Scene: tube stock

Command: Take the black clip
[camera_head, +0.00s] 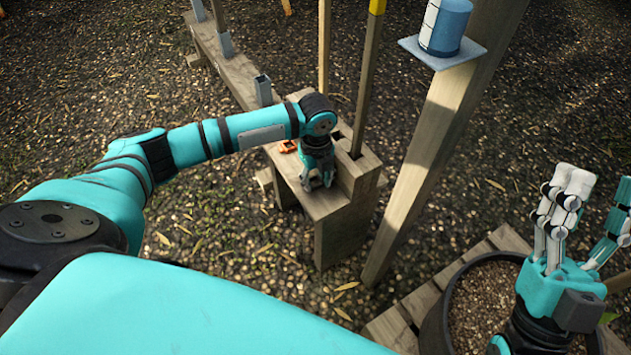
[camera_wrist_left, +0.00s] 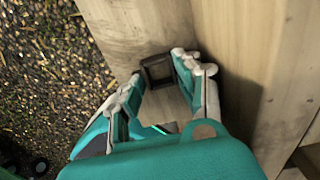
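The black clip (camera_wrist_left: 157,71), a small dark square frame, shows in the left wrist view on the pale wooden surface. My left gripper (camera_wrist_left: 160,76) has its fingers spread, with one fingertip at each side of the clip. I cannot tell whether the tips touch it. In the head view my left gripper (camera_head: 318,184) points down at the wooden bench (camera_head: 318,205), and its hand hides the clip. My right gripper (camera_head: 585,225) is open and empty, pointing up at the right.
An orange item (camera_head: 287,146) lies on the bench beside my left wrist. Wooden stakes (camera_head: 365,85) stand behind the gripper. A slanted post (camera_head: 425,150) bears a shelf with a blue cup (camera_head: 443,27). A soil-filled pot (camera_head: 482,300) is at lower right.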

